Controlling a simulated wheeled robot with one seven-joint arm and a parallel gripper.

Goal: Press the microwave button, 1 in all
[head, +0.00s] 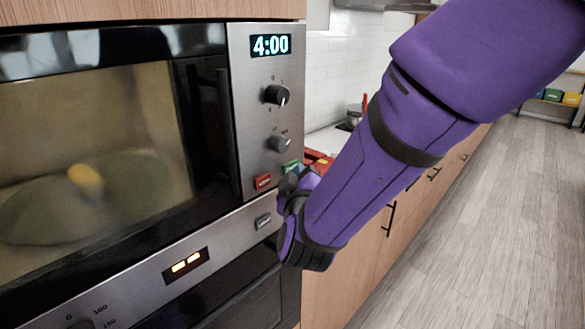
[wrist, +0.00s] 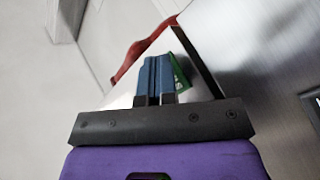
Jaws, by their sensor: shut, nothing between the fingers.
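The microwave (head: 235,110) stands at the left of the head view, with a closed dark glass door and a steel control panel. Its display reads 4:00. Low on the panel are a red button (head: 263,181) and, to its right, a green button (head: 291,166). My gripper (head: 287,182) is beside the panel's lower right corner, just below the green button and partly hidden by my wrist. In the wrist view its blue fingers (wrist: 158,72) are together and empty. The green button (wrist: 181,72) shows beside their right side, partly covered; I cannot tell whether they touch.
Two knobs (head: 277,95) stick out of the panel above the buttons. A yellow item (head: 86,180) sits inside the microwave. Below is an oven front with a lit display (head: 186,266). A counter with a pot (head: 354,115) lies behind my arm. The wooden floor (head: 490,230) at right is clear.

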